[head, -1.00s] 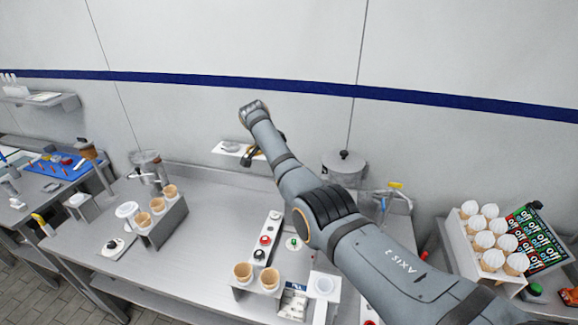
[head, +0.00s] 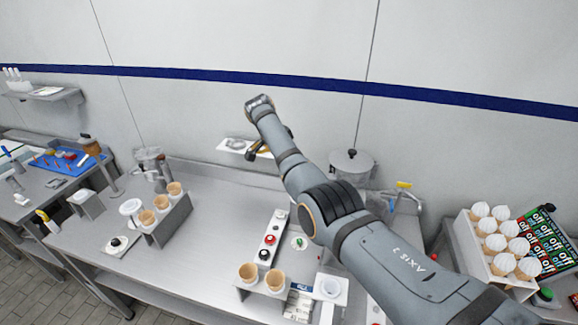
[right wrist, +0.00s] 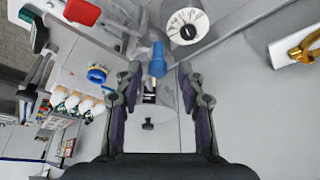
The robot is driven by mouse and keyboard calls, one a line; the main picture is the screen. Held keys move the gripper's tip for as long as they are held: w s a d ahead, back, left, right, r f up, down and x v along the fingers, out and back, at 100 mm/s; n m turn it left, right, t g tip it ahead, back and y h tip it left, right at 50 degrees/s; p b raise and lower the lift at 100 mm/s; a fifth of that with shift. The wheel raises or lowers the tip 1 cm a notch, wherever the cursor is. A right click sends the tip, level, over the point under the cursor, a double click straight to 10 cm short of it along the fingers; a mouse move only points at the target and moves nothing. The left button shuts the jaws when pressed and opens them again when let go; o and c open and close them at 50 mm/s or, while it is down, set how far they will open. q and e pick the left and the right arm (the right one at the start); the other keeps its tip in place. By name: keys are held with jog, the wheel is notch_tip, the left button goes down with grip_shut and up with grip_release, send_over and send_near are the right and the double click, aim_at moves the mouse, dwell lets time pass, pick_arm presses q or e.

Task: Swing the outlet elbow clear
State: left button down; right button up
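A blue-sleeved fitting (right wrist: 157,60), which looks like the outlet elbow, stands upright in the right wrist view above a grey metal block. My right gripper (right wrist: 157,82) has its two dark fingers spread on either side of the blue sleeve, with gaps on both sides. How far the fitting lies from the fingertips is hard to tell. In the head view a small blue part (head: 392,206) shows beside my right arm, near a yellow tag (head: 404,185). My right gripper is hidden behind its own arm there. My left gripper is out of view.
A lidded metal pot (head: 352,163) stands left of the blue part. A wall shelf (head: 232,146) holds a brass tool. Cone holders (head: 178,215) and a button panel (head: 270,240) sit on the bench. A rack of filled cones (head: 470,248) is at the right.

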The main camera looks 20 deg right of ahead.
jog(key=v, duration=1.2)
jog(key=shift+d+f, duration=0.1)
jog(key=shift+d, duration=0.05)
